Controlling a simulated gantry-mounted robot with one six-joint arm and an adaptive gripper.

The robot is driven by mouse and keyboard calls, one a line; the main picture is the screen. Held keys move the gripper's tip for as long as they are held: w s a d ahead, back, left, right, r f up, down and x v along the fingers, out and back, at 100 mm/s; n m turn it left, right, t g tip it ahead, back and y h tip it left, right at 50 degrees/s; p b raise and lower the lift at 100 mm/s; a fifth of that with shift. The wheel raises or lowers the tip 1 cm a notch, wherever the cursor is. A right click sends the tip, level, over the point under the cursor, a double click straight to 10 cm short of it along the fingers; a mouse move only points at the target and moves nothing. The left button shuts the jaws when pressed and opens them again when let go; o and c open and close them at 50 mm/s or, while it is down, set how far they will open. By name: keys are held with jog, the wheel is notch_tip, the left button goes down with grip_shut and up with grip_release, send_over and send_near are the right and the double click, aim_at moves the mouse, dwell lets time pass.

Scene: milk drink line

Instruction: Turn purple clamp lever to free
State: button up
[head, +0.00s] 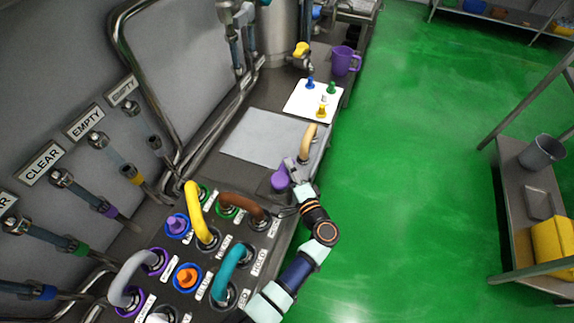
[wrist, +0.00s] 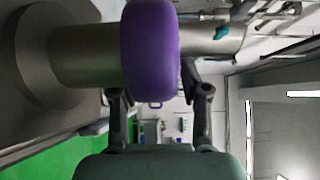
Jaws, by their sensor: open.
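A purple rounded part (head: 281,180) sits at the front edge of the steel counter in the head view, right beside my gripper (head: 291,167). My gripper (wrist: 157,92) is open, with one finger at each side of the purple part's lower end. I cannot tell whether either finger touches it.
Coloured hose loops, including a yellow one (head: 193,205) and a brown one (head: 240,204), stand on the ports left of my arm. A white board (head: 300,103) and purple mug (head: 345,60) lie farther back.

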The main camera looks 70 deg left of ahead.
jog(key=shift+a, duration=1)
grip_shut()
